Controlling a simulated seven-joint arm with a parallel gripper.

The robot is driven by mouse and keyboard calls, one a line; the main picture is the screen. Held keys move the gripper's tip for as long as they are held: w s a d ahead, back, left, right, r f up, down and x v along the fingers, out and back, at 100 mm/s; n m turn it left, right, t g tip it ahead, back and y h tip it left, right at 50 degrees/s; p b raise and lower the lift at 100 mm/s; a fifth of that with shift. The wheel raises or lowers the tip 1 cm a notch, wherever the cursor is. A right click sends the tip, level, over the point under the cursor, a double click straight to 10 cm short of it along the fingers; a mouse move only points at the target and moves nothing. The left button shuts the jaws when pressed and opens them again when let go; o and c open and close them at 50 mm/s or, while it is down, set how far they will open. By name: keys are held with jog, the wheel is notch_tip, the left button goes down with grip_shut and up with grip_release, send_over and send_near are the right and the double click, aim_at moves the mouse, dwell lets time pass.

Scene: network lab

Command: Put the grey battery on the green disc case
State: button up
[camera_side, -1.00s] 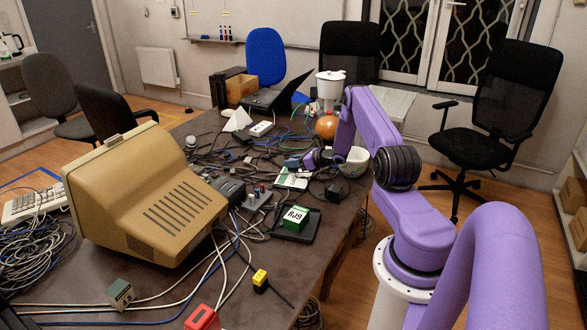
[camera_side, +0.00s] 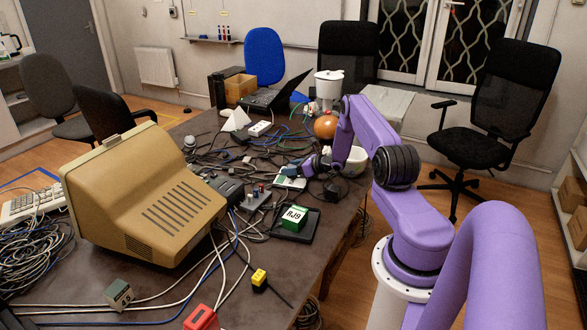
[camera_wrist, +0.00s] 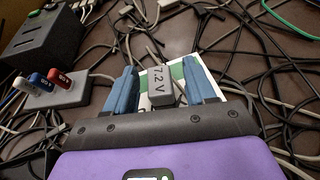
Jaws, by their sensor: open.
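In the wrist view the grey battery (camera_wrist: 163,86), marked 7.2 V, is between the blue fingers of my gripper (camera_wrist: 160,68). The fingers are open, with a gap to the battery on each side. The green and white disc case (camera_wrist: 150,77) shows behind and around the battery. The battery appears to be on or just over the case; its underside is hidden. In the side view my gripper (camera_side: 302,170) is low over the case (camera_side: 289,183), and the battery cannot be made out.
Many loose cables lie around the case. A grey switch box (camera_wrist: 60,92) with several coloured plugs is to the left in the wrist view.

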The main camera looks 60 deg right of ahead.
jog(key=shift+r, duration=0.15)
